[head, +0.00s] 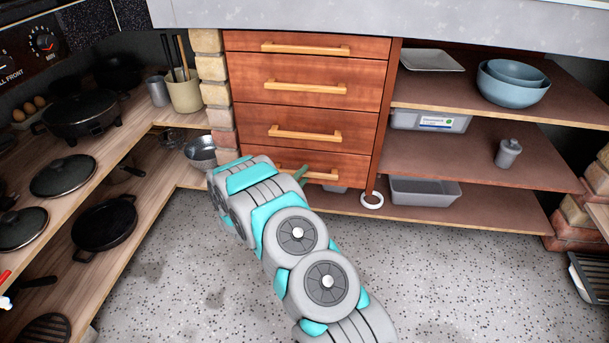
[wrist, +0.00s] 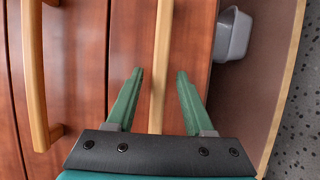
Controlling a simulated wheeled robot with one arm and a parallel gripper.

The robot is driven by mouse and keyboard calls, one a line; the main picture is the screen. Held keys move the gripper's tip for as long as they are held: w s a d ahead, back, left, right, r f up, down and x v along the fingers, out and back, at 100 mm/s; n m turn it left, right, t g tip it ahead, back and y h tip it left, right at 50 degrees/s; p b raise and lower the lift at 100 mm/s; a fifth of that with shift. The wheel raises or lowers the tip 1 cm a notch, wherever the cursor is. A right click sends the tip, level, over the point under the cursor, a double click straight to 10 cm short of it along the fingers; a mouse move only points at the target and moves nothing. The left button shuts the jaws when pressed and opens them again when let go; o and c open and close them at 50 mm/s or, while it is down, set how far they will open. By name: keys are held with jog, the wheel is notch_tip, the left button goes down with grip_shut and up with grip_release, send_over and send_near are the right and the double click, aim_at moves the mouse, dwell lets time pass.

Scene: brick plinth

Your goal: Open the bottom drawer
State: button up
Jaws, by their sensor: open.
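The bottom drawer (head: 350,163) is the lowest of several reddish wooden drawers in the stack; it looks shut. Its light wooden bar handle (head: 328,177) is partly hidden by my arm in the head view. In the wrist view the handle (wrist: 161,60) runs upright between the two green fingers of my gripper (wrist: 158,85). The fingers are open, one on each side of the bar, with a gap visible on both sides. In the head view only a green finger of my gripper (head: 301,172) shows, beside the handle.
The handle of the drawer above (wrist: 34,75) lies left of my gripper in the wrist view. A grey tub (wrist: 233,35) sits below the bottom drawer. A white ring (head: 372,200) is near the drawer stack's lower right corner. Speckled floor (head: 440,270) is clear in front.

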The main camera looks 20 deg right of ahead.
jog(key=shift+w+d, duration=0.45)
jog(key=shift+d, duration=0.15)
jog(key=shift+c, duration=0.2)
grip_shut()
dwell(1.0)
